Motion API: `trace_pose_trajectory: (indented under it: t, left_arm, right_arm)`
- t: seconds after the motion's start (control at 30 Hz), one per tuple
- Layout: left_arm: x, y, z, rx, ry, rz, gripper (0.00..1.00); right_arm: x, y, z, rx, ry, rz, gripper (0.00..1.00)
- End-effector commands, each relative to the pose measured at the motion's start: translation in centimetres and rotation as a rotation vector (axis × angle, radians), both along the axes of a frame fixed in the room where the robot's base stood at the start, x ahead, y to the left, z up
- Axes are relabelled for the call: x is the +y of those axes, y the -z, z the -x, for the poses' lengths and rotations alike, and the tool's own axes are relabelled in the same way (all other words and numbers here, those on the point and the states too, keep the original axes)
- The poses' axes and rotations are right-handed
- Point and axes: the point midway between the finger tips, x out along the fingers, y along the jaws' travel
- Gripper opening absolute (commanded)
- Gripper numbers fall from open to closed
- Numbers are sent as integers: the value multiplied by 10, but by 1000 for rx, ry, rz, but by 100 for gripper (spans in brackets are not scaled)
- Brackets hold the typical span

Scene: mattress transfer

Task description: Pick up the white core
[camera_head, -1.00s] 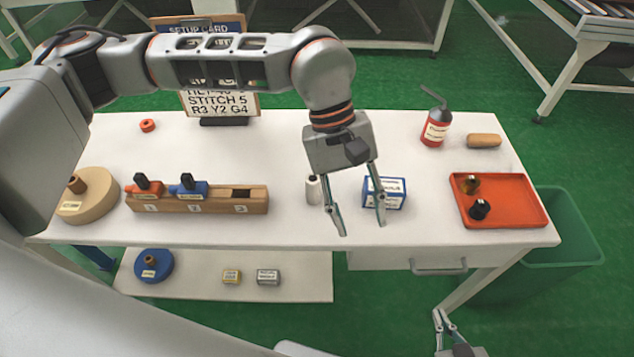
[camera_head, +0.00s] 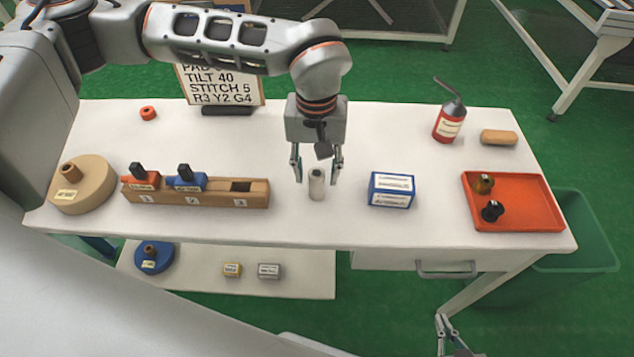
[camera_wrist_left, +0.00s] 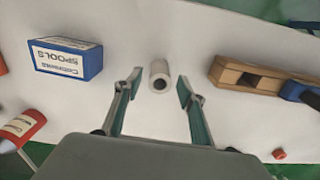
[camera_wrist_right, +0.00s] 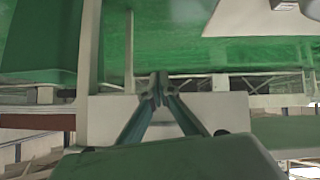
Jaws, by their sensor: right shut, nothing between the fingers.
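The white core (camera_head: 316,186) is a small upright cylinder with a hole in its top. It stands on the white table, right of the wooden rack. My left gripper (camera_head: 319,178) is open, with its two fingers on either side of the core. In the left wrist view the core (camera_wrist_left: 159,76) lies just beyond and between the open fingertips (camera_wrist_left: 157,82), with a gap on both sides. My right gripper (camera_head: 441,318) is low at the front, below the table edge. In the right wrist view its fingertips (camera_wrist_right: 158,88) meet, with nothing between them.
The wooden rack (camera_head: 222,198) with a red and a blue piece stands left of the core. A blue and white spools box (camera_head: 391,190) stands to its right. Further right are a red tray (camera_head: 535,205) and a red bottle (camera_head: 449,121). The table around the core is clear.

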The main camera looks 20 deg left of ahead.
Motion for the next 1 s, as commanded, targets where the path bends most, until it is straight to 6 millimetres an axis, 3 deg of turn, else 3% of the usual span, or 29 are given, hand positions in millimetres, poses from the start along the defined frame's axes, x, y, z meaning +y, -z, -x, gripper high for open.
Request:
trace_pose_trajectory:
  t: [0.1,0.33,0.37,0.5,1.0]
  left_arm:
    - [0,10,0,2,0,0,40]
    - [0,10,0,0,-1,1,40]
    - [0,10,0,0,-1,1,37]
    - [0,10,0,0,-1,1,1]
    - [0,1,-1,-3,-1,1,0]
  right_arm:
    - [-1,-2,-3,-6,1,2,0]
    - [-2,-8,-12,-25,2,2,0]
    - [-2,-8,-13,-25,2,2,0]
    - [-2,-7,-12,-24,2,2,0]
    - [-1,0,-3,-3,0,2,0]
